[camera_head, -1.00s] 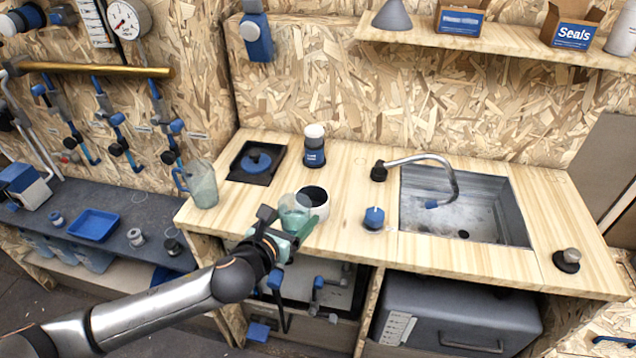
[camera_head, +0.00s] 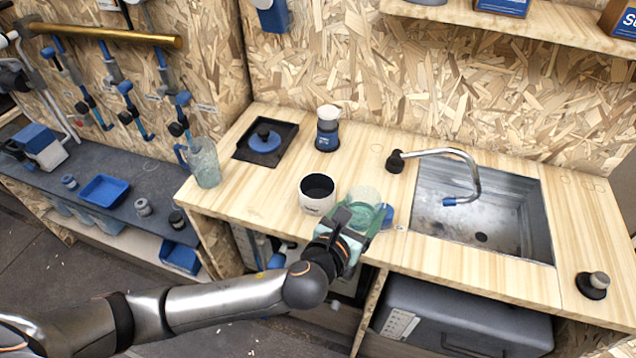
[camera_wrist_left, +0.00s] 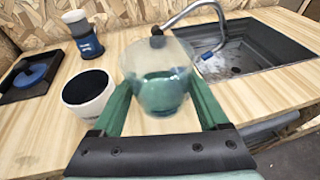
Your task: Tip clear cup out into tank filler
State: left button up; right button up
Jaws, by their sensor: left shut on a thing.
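My left gripper (camera_head: 357,228) is shut on the clear cup (camera_head: 363,202), which it holds roughly upright at the counter's front, just right of a white mug. In the left wrist view the clear cup (camera_wrist_left: 158,72) sits between the green fingers (camera_wrist_left: 162,105). Its lower part looks teal; I cannot tell whether that is liquid or the fingers showing through. A square black recess (camera_head: 282,153) with a round blue cap (camera_head: 265,141) lies at the counter's back left; it looks like the tank filler, with the cap on it. My right gripper is out of view.
The white mug (camera_head: 308,200) with a dark inside stands close left of the cup. A dark blue and white jar (camera_head: 327,135) stands behind. A clear jug (camera_head: 206,168) is at the left edge. A tap (camera_head: 470,172) and sink (camera_head: 540,215) are right.

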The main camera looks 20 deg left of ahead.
aim_at(348, 192)
pick_arm(q)
jog(key=shift+w+a+f, duration=0.1)
jog(key=shift+w+a+f+n, duration=0.1)
jog(key=shift+a+f+n, duration=0.1)
jog(key=shift+n, duration=0.1)
jog(key=shift+w+a+f+n+g+h, duration=0.2)
jog(key=shift+f+n+g+h, duration=0.1)
jog(key=shift+n+g+h, duration=0.1)
jog(key=b, duration=0.1)
jog(key=a+f+n+b, duration=0.1)
jog(key=shift+w+f+g+h+b, duration=0.1)
jog(key=shift+w+g+h+b, duration=0.15)
jog(key=shift+g+h+b, duration=0.1)
jog(key=shift+n+g+h, duration=0.25)
jog(key=shift+n+h, duration=0.1)
jog(key=shift+n, duration=0.35)
jog(key=r+p, duration=0.2)
jog(key=r, duration=0.1)
jog(key=a+r+p, duration=0.1)
jog(key=r, duration=0.1)
jog(key=shift+w, duration=0.35)
jog(key=n+h+b, duration=0.1)
jog(key=b, duration=0.1)
jog(key=a+n+g+h+b, duration=0.1)
jog(key=n, duration=0.1)
jog(key=shift+w+a+f+g+b, duration=0.1)
jog(key=shift+w+a+g+b, duration=0.1)
jog(key=shift+w+g+b, duration=0.15)
